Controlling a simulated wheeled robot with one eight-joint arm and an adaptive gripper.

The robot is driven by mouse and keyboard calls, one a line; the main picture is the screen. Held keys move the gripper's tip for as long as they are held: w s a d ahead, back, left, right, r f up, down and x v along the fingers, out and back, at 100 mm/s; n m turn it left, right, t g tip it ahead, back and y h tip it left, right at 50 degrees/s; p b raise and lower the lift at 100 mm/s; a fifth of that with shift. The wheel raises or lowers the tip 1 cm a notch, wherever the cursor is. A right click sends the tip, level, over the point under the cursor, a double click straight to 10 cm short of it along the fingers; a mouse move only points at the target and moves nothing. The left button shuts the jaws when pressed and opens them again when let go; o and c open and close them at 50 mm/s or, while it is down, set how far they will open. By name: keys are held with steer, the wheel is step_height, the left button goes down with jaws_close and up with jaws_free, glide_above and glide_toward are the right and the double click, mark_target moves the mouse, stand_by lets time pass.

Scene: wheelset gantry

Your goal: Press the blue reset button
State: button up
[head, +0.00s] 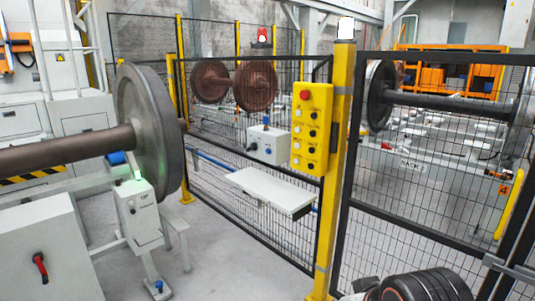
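A yellow control box (312,128) is mounted on a yellow post, with a large red button (304,95) near its top and several small dark controls below. I cannot make out a blue button on its face. A white box (268,145) to its left, above a white shelf, has a dark knob and a small blue spot (266,122) on top; whether this is a button is too small to tell. My gripper's fingers do not show. A dark, rounded, ribbed part at the bottom right appears to be my arm, low and apart from both boxes.
The yellow post (336,190) and black mesh fence (400,235) stand across the middle and right. A white shelf (271,191) sticks out before the fence. A large wheelset wheel (150,125) and grey cabinet (45,255) fill the left. Grey floor (225,265) is open between.

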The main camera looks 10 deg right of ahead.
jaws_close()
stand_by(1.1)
